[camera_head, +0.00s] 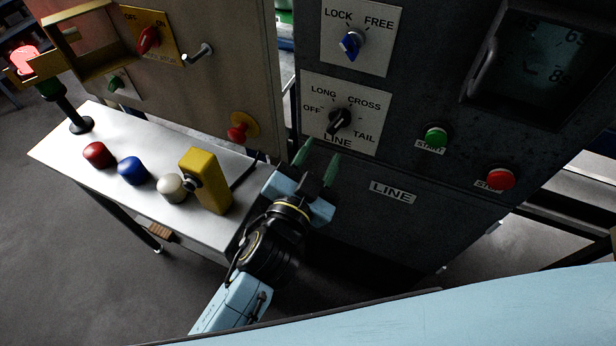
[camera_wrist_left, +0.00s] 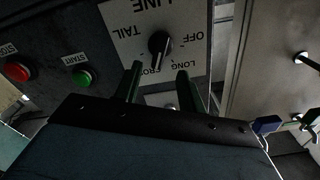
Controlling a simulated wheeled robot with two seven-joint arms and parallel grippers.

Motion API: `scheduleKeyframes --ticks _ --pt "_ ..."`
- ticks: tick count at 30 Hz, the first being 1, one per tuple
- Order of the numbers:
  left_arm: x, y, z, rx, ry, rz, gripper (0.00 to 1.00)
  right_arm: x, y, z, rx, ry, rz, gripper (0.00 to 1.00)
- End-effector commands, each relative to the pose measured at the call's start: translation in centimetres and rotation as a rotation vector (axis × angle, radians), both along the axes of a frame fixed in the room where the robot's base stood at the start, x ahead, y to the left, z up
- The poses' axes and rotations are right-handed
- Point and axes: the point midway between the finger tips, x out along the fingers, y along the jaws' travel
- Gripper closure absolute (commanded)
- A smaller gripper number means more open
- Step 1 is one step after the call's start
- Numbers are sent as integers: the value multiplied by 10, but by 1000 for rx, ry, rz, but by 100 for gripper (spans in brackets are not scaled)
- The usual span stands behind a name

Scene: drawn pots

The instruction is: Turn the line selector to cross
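The line selector (camera_head: 340,121) is a black knob on a white plate marked OFF, LONG, CROSS and TAIL, with LINE below it. Its handle slants up and right, towards CROSS. In the left wrist view the knob (camera_wrist_left: 159,43) shows its pointer end turned down towards the partly hidden CROSS label. My left gripper (camera_head: 319,158) is open and empty, its two green fingers apart, just below the plate in the head view. In the left wrist view the fingers (camera_wrist_left: 159,74) stand either side of the knob's line, apart from it. My right gripper is not in view.
A blue LOCK/FREE knob (camera_head: 351,43) sits above the selector. A green START button (camera_head: 435,138) and a red STOP button (camera_head: 500,179) are to its right. A side table (camera_head: 225,150) at left carries coloured buttons and a yellow block (camera_head: 207,181).

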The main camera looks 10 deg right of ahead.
Motion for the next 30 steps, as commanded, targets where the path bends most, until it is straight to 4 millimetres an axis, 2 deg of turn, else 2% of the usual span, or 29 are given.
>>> scheduleKeyframes --ticks 3,9,28,30 --pt "-21 14 -2 0 2 0 60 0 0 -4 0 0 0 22" --pt "-41 27 -1 2 1 0 60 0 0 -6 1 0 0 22" --pt "-45 30 0 0 -1 0 60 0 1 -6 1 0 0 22" --pt "-44 31 -5 5 7 2 60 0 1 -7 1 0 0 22"
